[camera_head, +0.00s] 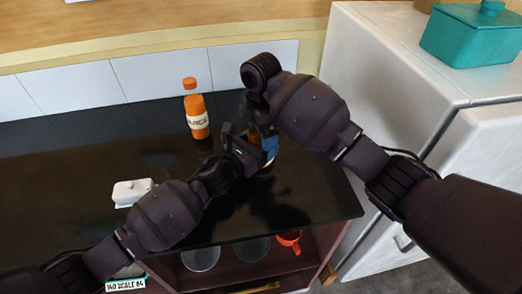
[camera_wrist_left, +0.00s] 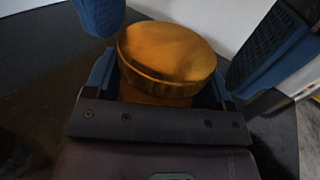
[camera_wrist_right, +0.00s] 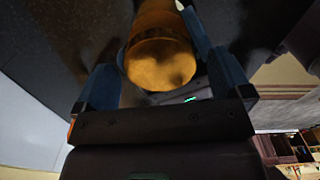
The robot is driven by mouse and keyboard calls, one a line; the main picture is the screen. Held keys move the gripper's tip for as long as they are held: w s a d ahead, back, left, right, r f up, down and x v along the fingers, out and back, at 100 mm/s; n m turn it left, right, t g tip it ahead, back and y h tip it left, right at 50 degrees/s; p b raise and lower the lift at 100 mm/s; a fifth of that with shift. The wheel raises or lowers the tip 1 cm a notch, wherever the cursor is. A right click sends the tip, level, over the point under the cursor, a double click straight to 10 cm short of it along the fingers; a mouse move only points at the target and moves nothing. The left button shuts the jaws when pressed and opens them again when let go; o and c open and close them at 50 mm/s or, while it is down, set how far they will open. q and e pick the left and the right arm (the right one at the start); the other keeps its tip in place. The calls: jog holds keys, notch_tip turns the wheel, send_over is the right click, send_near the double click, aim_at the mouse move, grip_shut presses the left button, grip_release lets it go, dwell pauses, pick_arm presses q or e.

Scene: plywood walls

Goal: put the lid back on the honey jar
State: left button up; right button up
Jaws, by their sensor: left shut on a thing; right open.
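The honey jar (camera_head: 256,132) is mostly hidden behind my grippers near the right end of the black counter in the head view. Its gold lid (camera_wrist_left: 170,52) appears on top of the amber body in the left wrist view; whether it is fully seated I cannot tell. My left gripper (camera_wrist_left: 158,88) is shut on the jar from the side, below the lid. My right gripper (camera_head: 266,140) is open and close around the jar's top. In the right wrist view the lid (camera_wrist_right: 160,64) is between its spread fingers, with one of the left gripper's fingers beside the jar.
An orange juice bottle (camera_head: 196,116) stands at the back of the counter (camera_head: 90,145). A white butter dish (camera_head: 132,192) is at the left. A white fridge (camera_head: 400,60) with a teal box (camera_head: 474,36) stands at the right. Glasses (camera_head: 201,258) and a red mug (camera_head: 290,240) are below.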

jog(key=shift+r, duration=2)
jog(key=shift+c, duration=0.4)
jog(key=r+n, duration=0.2)
jog(key=n, duration=0.2)
jog(key=r+n, duration=0.1)
jog(key=n, duration=0.1)
jog(key=shift+r, duration=0.25)
jog(key=shift+f, duration=0.1)
jog(key=shift+f, duration=3.9)
